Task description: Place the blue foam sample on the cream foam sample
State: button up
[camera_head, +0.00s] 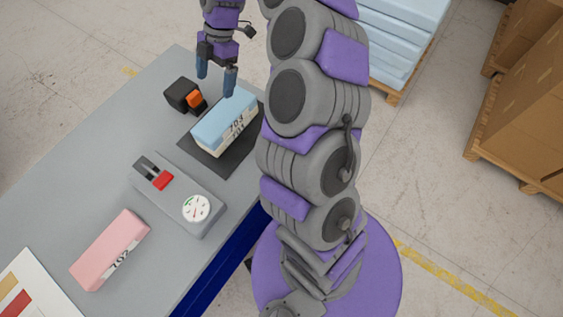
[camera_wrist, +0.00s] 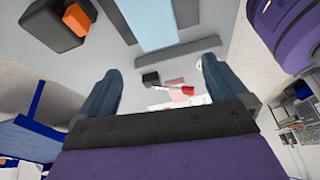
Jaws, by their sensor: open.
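The blue foam sample (camera_head: 223,120) lies on top of the cream foam sample (camera_head: 212,152), which shows as a pale layer beneath it on a dark mat (camera_head: 238,160). Their ends look roughly lined up. My gripper (camera_head: 216,80) is open, with its fingers apart and nothing between them, above the far end of the blue sample. The cream sample cannot be made out in the wrist view.
A black and orange device (camera_head: 185,96) stands left of the mat. A grey gauge unit (camera_head: 178,195) with a red switch and dial sits nearer. A pink foam block (camera_head: 109,250) and a colour chart (camera_head: 32,290) lie front left. The table's left side is clear.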

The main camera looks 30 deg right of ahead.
jog(key=s+a+r+m+h, duration=0.1)
jog(key=s+a+r+m, duration=0.25)
jog(key=s, duration=0.55)
jog(key=s+a+r+m+h, duration=0.1)
jog(key=s+a+r+m, duration=0.1)
jog(key=s+r+m, duration=0.45)
jog(key=s+d+f+m+h, duration=0.1)
jog(key=s+m, duration=0.4)
jog(key=s, duration=0.5)
jog(key=s+d+f+m+h, duration=0.1)
jog(key=s+d+f+m, duration=0.2)
jog(key=s+m, duration=0.3)
jog(key=s+f, duration=0.1)
jog(key=s, duration=0.3)
jog(key=shift+s+d+f, duration=0.15)
jog(key=shift+f, duration=0.15)
jog(key=shift+f+b, duration=0.55)
jog(key=shift+f, duration=0.05)
